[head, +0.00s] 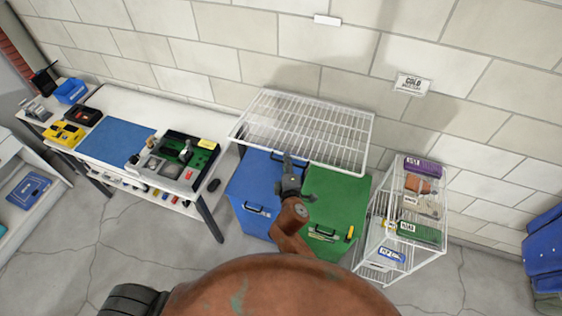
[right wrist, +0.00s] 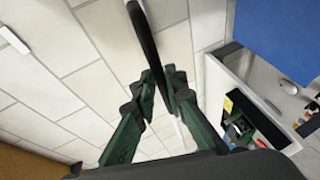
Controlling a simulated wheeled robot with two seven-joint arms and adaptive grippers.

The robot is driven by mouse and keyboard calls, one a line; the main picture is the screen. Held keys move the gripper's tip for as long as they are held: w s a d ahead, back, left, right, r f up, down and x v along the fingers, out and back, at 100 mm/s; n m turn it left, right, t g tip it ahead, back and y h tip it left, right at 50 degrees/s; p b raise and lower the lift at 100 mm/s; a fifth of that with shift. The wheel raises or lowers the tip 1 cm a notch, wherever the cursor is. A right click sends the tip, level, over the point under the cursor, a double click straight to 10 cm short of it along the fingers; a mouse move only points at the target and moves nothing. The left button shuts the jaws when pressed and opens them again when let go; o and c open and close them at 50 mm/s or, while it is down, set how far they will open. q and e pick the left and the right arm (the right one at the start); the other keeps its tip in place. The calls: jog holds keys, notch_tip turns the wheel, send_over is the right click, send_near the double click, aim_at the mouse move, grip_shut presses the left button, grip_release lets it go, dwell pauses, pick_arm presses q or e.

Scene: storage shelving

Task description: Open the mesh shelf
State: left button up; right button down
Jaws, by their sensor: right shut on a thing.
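The white wire mesh shelf (head: 330,135) is mounted on the wall above a blue bin and a green bin. A dark handle (head: 275,156) sits at its front edge. My right gripper (head: 288,165) reaches up to this front edge from below in the picture. In the right wrist view the fingers of my right gripper (right wrist: 162,88) are closed around a black curved bar (right wrist: 142,38), which looks like the handle. The fingertips partly hide the grip. My left gripper is not in view.
Below the shelf stand the blue bin (head: 250,190) and the green bin (head: 335,195). A white wire rack (head: 375,245) with boxes stands at the right. A workbench (head: 125,100) with tools and a blue mat stands at the left. Concrete floor shows between them.

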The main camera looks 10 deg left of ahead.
notch_tip(320, 180, up, 7)
jog(key=w+p, duration=0.1)
jog(key=p, duration=0.4)
jog(key=shift+w+d, duration=0.15)
jog(key=shift+w, duration=0.15)
jog(key=c, duration=2)
grip_release()
jog(key=shift+c, duration=0.2)
jog(key=v, duration=1.2)
jog(key=shift+f, duration=0.15)
